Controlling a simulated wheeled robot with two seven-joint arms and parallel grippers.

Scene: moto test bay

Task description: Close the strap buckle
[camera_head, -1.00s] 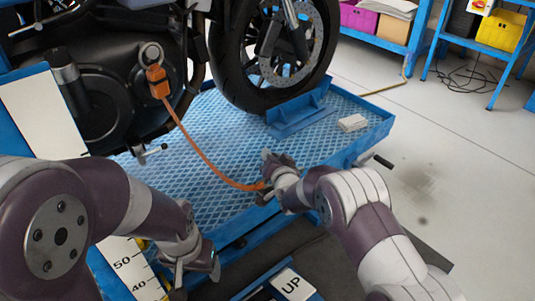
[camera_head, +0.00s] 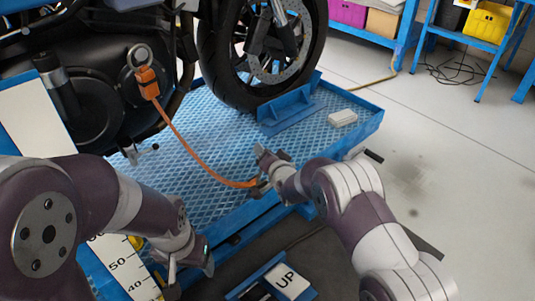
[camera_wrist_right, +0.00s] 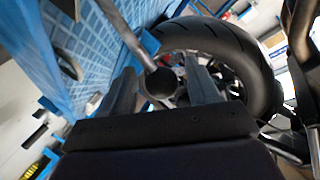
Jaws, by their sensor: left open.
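An orange buckle block with a dark band (camera_head: 147,84) hangs below a metal ring (camera_head: 138,54) on the motorcycle's side. An orange strap (camera_head: 193,152) curves from it down to the platform's front edge, ending beside my right gripper (camera_head: 261,170). Whether that gripper touches the strap is unclear. In the right wrist view my right gripper's fingers (camera_wrist_right: 160,78) stand apart, with a dark ball on a metal rod (camera_wrist_right: 159,82) showing between them; no strap is visible there. My left gripper (camera_head: 190,268) is open, low in front of the platform, well away from the buckle.
The motorcycle's front wheel (camera_head: 212,50) stands at a blue chock (camera_head: 290,113) on the blue tread-plate platform (camera_head: 225,120). A small white block (camera_head: 343,118) lies near its right edge. An UP pedal (camera_head: 290,280) is at the bottom. Floor at right is clear.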

